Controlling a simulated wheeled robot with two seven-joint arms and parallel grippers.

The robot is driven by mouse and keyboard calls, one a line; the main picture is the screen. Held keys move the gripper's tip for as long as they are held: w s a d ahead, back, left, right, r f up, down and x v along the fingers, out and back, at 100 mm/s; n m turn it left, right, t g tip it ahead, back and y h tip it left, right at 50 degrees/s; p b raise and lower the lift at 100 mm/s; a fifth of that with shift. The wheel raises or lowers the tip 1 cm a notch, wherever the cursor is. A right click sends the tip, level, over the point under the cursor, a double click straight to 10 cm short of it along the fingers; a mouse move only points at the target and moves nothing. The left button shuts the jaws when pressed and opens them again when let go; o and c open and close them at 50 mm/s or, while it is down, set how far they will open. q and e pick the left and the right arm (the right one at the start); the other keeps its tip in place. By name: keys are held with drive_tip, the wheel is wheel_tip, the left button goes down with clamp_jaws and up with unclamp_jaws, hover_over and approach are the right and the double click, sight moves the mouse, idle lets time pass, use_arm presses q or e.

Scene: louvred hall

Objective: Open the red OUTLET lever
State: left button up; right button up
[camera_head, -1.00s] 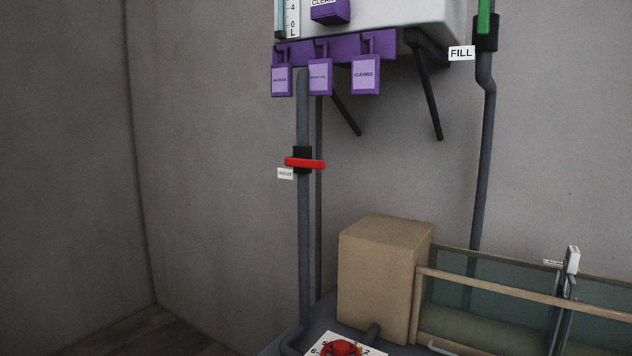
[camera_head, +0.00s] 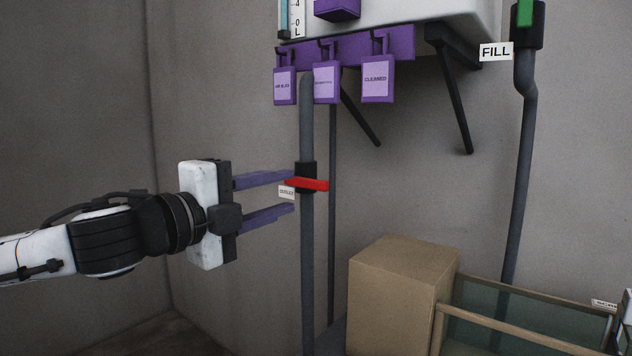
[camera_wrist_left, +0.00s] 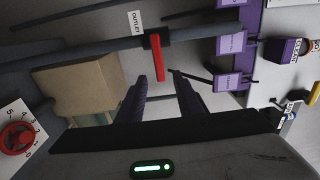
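The red OUTLET lever (camera_head: 308,184) sits crosswise on a black valve body (camera_head: 306,170) on the grey vertical pipe. Its white OUTLET tag (camera_head: 287,191) is just left of it. In the left wrist view the red lever (camera_wrist_left: 158,58) is beyond the fingertips, roughly between them. My left gripper (camera_head: 293,193) comes in from the left with its two purple fingers apart and nothing between them. In the head view its fingertips are close to the lever's left end; I cannot tell whether they touch.
Purple tags (camera_head: 377,80) hang above the lever under a white tank (camera_head: 440,15). A cardboard-coloured box (camera_head: 400,285) stands lower right beside a wood-framed glass trough (camera_head: 520,318). A green FILL lever (camera_head: 525,12) is at upper right. A red dial (camera_wrist_left: 17,137) shows in the wrist view.

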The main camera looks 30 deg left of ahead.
sight(311, 184)
use_arm(q)
drive_tip(key=w+p, duration=0.1)
drive_tip(key=w, duration=0.3)
drive_tip(key=w+p, duration=0.1)
drive_tip(key=w, duration=0.2)
drive_tip(key=shift+d+p, duration=0.3)
drive_tip(key=shift+f, duration=0.1)
drive_tip(key=shift+w, duration=0.15)
drive_tip(key=shift+w+p, duration=0.45)
drive_tip(key=shift+w, duration=0.3)
drive_tip(key=shift+c, duration=0.5)
clamp_jaws()
